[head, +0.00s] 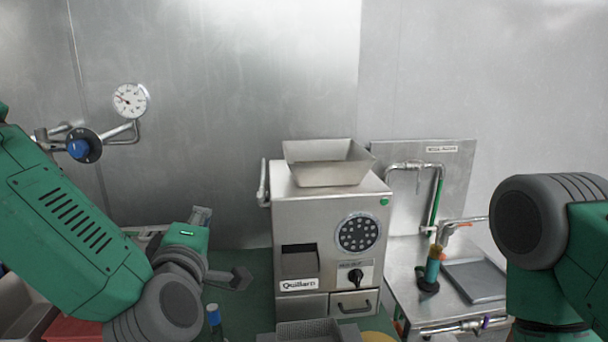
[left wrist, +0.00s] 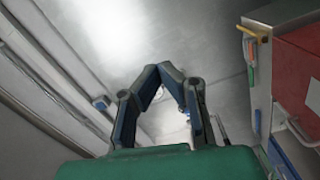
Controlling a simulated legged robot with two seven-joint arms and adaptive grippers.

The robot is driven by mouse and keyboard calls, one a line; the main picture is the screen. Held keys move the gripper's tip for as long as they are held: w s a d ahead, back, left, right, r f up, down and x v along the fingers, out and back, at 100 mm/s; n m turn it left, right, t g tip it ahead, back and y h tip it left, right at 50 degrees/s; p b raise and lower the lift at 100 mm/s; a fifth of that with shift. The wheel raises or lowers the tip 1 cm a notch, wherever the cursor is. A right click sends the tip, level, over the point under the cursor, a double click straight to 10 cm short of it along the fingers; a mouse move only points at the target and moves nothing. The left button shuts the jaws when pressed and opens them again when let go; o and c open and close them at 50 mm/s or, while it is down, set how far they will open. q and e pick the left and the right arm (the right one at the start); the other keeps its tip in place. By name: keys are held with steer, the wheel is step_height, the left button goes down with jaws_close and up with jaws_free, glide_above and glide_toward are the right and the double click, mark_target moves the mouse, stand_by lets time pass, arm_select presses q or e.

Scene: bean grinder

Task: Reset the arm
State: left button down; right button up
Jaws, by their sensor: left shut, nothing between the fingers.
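My left arm comes in from the left in the head view, bent, with its wrist low and to the left of the grinder. In the left wrist view my left gripper (left wrist: 163,72) is shut, its two dark fingers meeting at the tips with nothing between them. The steel bean grinder (head: 285,228) stands in the middle of the head view, apart from my left arm, with an open hopper (head: 328,166) on top. My right arm shows at the right edge of the head view; its gripper is out of the picture.
A steel counter (head: 402,262) with a pipe and a grey tray (head: 474,281) is right of the grinder. A pressure gauge (head: 131,100) and blue-knobbed valve (head: 79,149) are on the back wall. A red cabinet (left wrist: 300,75) shows at right in the left wrist view.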

arm_select(q)
steer(key=s+a+f+m+g+h, duration=0.1)
steer(key=s+f+m+g, duration=0.25)
steer(key=f, duration=0.65)
steer(key=s+a+f+m+g+h, duration=0.1)
steer(key=s+f+m+g, duration=0.3)
steer(key=f, duration=0.6)
steer(key=s+a+f+m+g+h, duration=0.1)
steer(key=s+f+m+g, duration=0.3)
steer(key=f, duration=0.7)
steer(key=s+a+f+m+g+y, duration=0.1)
steer(key=s+a+f+m+g, duration=0.15)
steer(key=s+a+f, duration=0.65)
steer(key=s+a+f+m+g, duration=0.2)
steer(key=s+g, duration=0.2)
steer(key=s, duration=1.1)
steer(key=w+d+f+b, duration=0.1)
steer(key=w+f+b, duration=0.2)
steer(key=f+b, duration=0.9)
steer(key=shift+w+d+m+t+b, duration=0.15)
steer(key=shift+d+m+t+b, duration=0.15)
steer(key=shift+d+m+b, duration=0.15)
arm_select(e)
step_height(320, 180, down, 13)
steer(key=shift+w+a, duration=0.3)
steer(key=shift+a, duration=0.05)
